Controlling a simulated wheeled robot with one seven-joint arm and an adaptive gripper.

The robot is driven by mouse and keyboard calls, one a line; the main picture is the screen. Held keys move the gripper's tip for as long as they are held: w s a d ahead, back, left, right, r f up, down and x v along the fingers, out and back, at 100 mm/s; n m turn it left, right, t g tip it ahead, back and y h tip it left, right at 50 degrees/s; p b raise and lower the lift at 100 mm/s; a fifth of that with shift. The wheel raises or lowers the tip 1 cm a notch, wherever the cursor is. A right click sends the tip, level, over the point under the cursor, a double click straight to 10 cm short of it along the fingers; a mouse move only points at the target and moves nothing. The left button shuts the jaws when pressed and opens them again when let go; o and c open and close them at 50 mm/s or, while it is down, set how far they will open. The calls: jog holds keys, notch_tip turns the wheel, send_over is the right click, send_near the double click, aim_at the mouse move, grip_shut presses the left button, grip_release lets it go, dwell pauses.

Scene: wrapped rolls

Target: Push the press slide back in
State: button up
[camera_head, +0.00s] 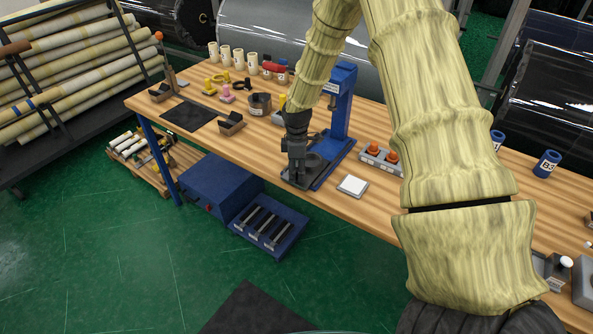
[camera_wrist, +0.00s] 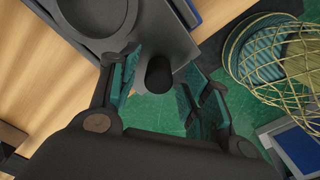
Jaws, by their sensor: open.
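The blue press (camera_head: 341,105) stands on the wooden bench. Its dark press slide (camera_head: 313,165) lies at the base and reaches toward the bench's front edge. My gripper (camera_head: 296,178) points down at the slide's front end. In the wrist view, the slide (camera_wrist: 131,38) shows a round recess at the upper left, and a black knob (camera_wrist: 159,73) sits at its end. My gripper (camera_wrist: 160,95) is open, with its fingers on either side of the knob. I cannot tell whether a finger touches the knob.
A white pad (camera_head: 352,186) and a tray with orange-topped parts (camera_head: 379,158) lie right of the press. A dark holder (camera_head: 231,124) stands to the left. Below the bench are a blue cabinet (camera_head: 216,186) and open green floor (camera_head: 180,270).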

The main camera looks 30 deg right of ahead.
jog(key=shift+w+f, duration=0.2)
jog(key=shift+f, duration=0.6)
jog(key=shift+s, duration=0.1)
jog(key=shift+c, duration=0.5)
grip_shut()
